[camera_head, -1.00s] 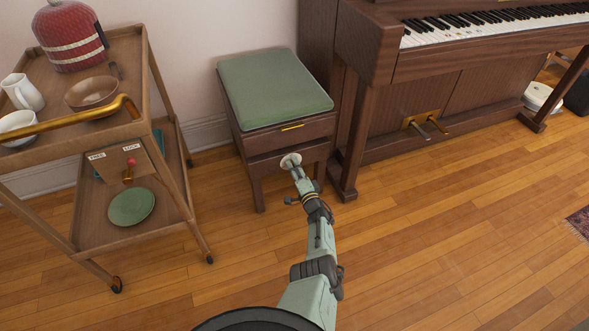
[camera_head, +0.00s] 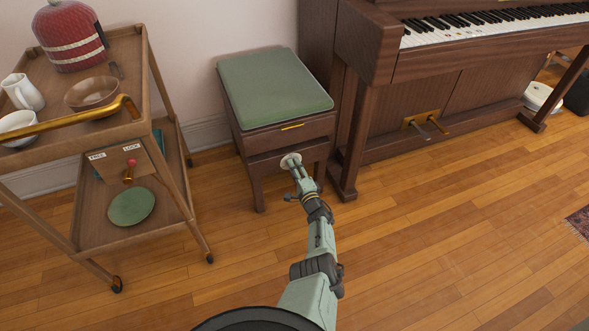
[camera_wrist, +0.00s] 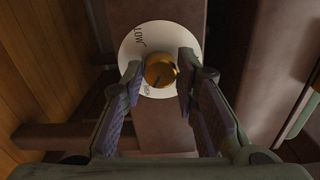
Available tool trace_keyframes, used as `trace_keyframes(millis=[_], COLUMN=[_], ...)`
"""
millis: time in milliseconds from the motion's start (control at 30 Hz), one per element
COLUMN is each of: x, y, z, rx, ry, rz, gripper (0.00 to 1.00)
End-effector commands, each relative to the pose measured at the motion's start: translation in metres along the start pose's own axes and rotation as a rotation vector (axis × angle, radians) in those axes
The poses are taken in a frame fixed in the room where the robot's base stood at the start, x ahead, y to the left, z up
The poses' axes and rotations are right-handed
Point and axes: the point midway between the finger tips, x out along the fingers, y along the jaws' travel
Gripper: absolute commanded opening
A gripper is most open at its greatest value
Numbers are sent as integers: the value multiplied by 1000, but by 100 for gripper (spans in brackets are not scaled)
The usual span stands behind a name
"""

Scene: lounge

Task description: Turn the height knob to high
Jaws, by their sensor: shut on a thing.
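The height knob (camera_wrist: 158,66) is a round brass knob at the centre of a white dial (camera_wrist: 133,48) in the wrist view. The dial carries "LOW" at its upper left and a word that looks like "HIGH" at its lower left, near my left finger. A dark mark shows on the knob's face, but I cannot read for certain where it points. My gripper (camera_wrist: 161,80) is shut on the knob, one finger on each side. In the head view, my gripper (camera_head: 298,174) reaches the dial (camera_head: 290,160) on the front of the green-cushioned piano stool (camera_head: 268,139); the knob is hidden there.
A wooden trolley (camera_head: 167,185) with dishes and a green plate (camera_head: 131,206) stands left of the stool. The piano (camera_head: 375,60) stands close on the right, its leg beside the stool. The wooden floor (camera_head: 450,240) in front is clear.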

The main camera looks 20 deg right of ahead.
Motion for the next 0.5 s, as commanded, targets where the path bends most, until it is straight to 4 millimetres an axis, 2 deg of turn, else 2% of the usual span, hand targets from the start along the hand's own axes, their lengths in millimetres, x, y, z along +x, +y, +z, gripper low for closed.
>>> trace_keyframes(millis=[67, 100, 367, 500], x=[1, 1, 0, 0], y=[-2, -2, -1, 0], z=[0, 0, 0, 0], rx=[-1, -1, -1, -1], ry=[-1, -1, -1, 0], rz=[-3, -3, -1, -1], gripper=[0, 30, 47, 48])
